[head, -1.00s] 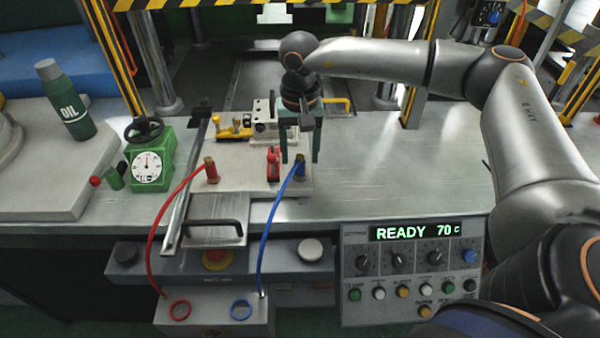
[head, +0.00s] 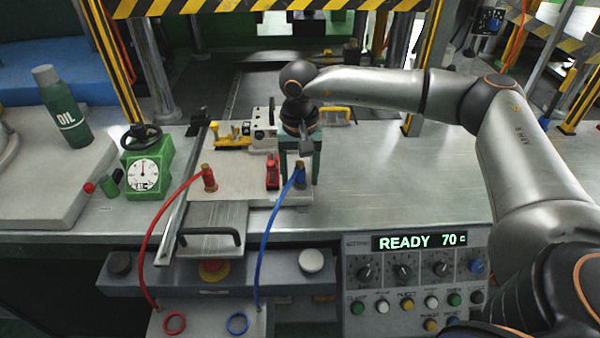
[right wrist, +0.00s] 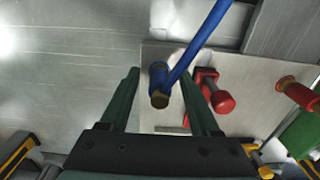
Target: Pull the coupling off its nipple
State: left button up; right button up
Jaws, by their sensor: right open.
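The blue coupling (head: 299,177) stands at the front right corner of the pale mould plate (head: 240,183), with a blue hose running from it. My right gripper (head: 301,172) is above and around it, pointing down, its green fingers open. In the right wrist view the blue coupling (right wrist: 158,80) shows between the two fingers of the gripper (right wrist: 160,85), with a gap on each side. The nipple under it is hidden. A red coupling (head: 209,179) with a red hose stands at the plate's left part. My left gripper is out of view.
A red clamp (head: 272,172) stands just left of the gripper; it also shows in the right wrist view (right wrist: 214,94). The blue hose (head: 266,235) hangs over the bench's front edge. A green gauge (head: 146,172) stands left. The bench to the right is clear.

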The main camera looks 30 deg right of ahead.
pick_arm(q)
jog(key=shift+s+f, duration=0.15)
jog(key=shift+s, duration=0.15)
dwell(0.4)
pick_arm(e)
jog(key=c, duration=0.7)
grip_shut()
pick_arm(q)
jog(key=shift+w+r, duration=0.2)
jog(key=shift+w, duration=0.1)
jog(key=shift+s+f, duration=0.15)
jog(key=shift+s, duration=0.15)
pick_arm(e)
jog(key=shift+r, duration=0.2)
